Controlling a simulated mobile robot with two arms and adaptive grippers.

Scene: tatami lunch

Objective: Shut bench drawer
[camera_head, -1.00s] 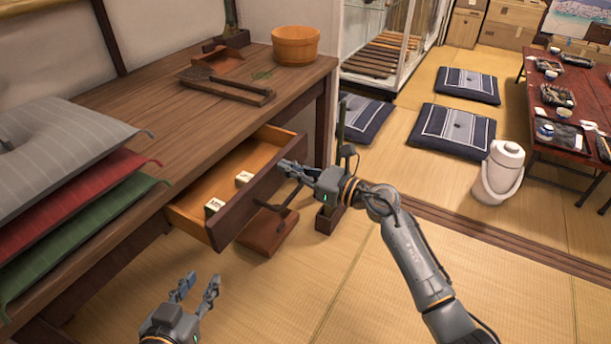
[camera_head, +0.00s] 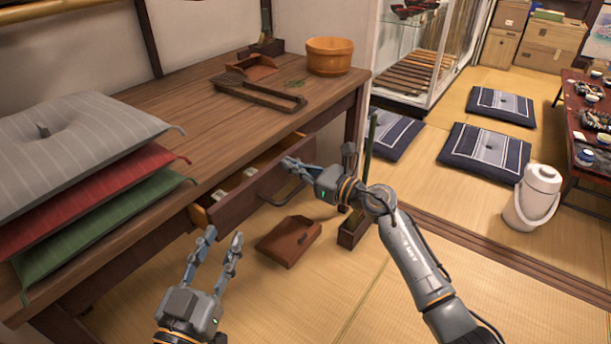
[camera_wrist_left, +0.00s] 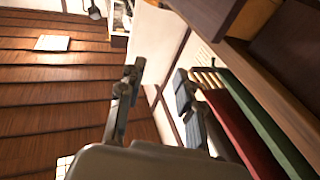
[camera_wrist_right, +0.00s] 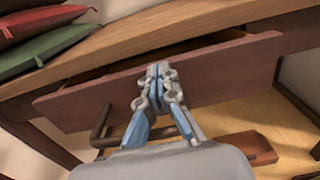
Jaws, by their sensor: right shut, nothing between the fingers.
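The bench drawer (camera_head: 262,186) is partly out of the wooden bench (camera_head: 190,118); a narrow strip of its inside shows, with small white blocks (camera_head: 220,194) in it. Its dark bar handle (camera_head: 283,197) is on the front. My right gripper (camera_head: 288,162) is shut and empty, its fingertips at the drawer front near its right end. In the right wrist view the shut fingertips (camera_wrist_right: 158,70) are against or very close to the drawer front (camera_wrist_right: 215,72); exact contact is unclear. My left gripper (camera_head: 225,240) is open and empty, low in front of the bench.
Stacked grey, red and green cushions (camera_head: 80,150) lie on the bench's left. A wooden bucket (camera_head: 330,56) and a tool tray (camera_head: 258,92) are on its top. A brown dustpan-like piece (camera_head: 288,242) and a narrow box (camera_head: 354,228) are on the tatami below.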

